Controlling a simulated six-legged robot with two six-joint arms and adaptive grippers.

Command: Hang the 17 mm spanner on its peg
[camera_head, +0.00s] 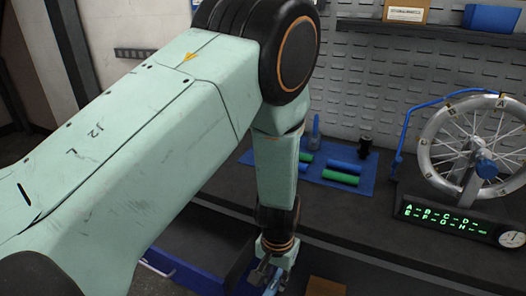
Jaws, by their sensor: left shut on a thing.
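My left arm comes in from the left and bends down at its dark elbow. My left gripper (266,278) is low in the view, just in front of the bench edge. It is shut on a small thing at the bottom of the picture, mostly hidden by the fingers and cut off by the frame. I cannot make out whether it is the 17 mm spanner. I see no spanner peg clearly; the perforated back panel (400,80) shows bare holes, partly covered by my arm. My right gripper is not in view.
A blue mat (365,188) with green and blue rolls (341,177) and a small bottle (315,132) lies on the dark bench. A spoked wheel (430,140) in a stand and a lettered display (440,217) are right. A blue bin (178,268) is below.

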